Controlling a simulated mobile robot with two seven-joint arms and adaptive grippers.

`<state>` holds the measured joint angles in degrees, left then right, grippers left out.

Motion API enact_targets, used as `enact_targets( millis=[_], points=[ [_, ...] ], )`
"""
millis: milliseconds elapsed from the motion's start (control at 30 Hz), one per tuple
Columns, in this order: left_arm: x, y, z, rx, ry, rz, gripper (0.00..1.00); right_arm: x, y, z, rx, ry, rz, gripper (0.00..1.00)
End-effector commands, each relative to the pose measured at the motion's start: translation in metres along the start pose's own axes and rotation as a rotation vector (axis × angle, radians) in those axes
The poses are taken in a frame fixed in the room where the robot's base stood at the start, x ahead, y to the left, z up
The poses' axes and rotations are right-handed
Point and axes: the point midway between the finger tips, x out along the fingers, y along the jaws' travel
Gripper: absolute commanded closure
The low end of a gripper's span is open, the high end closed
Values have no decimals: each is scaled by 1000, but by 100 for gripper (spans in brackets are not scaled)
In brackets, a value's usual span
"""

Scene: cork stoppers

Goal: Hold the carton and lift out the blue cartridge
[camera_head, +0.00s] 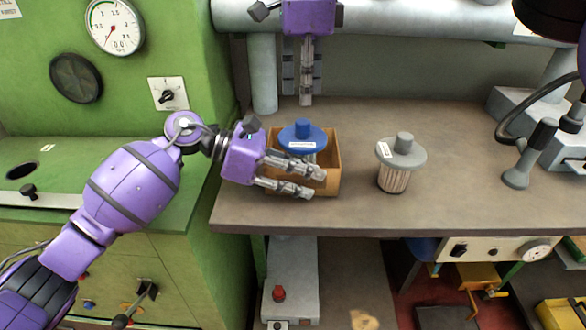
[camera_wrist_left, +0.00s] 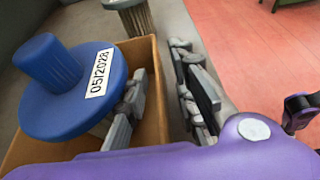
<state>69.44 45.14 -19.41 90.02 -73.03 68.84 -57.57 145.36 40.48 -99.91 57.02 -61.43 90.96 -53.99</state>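The open brown carton (camera_head: 334,172) stands near the front edge of the bench. The blue cartridge (camera_head: 303,134) stands in it, its wide blue lid and knob above the rim; the lid's label reads 05/2028 in the left wrist view (camera_wrist_left: 62,98). My left gripper (camera_head: 318,183) is open at the carton's front wall. In the left wrist view, one finger is inside the wall beside the cartridge, the other outside with a gap to the wall (camera_wrist_left: 157,120). My right gripper (camera_head: 305,103) points down behind and above the carton, apart from the cartridge; its fingers overlap, so its opening is unclear.
A grey-lidded cartridge (camera_head: 400,158) with a pleated body stands to the right of the carton. A grey stand with a hose (camera_head: 518,170) is at the bench's right. A green cabinet (camera_head: 190,60) is at the left. The bench between is clear.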

Motion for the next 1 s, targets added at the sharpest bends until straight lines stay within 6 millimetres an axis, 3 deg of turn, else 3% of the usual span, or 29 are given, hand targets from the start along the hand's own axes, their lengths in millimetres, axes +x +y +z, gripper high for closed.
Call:
enact_targets(
  millis=[233,433,1000],
  points=[
    [1,0,0,0,0,0,75,0,0,0,0,0,0,69],
    [1,0,0,0,-1,0,100,0,0,0,0,0,0,69],
    [1,0,0,0,-1,0,100,0,0,0,0,0,0,69]
  ],
)
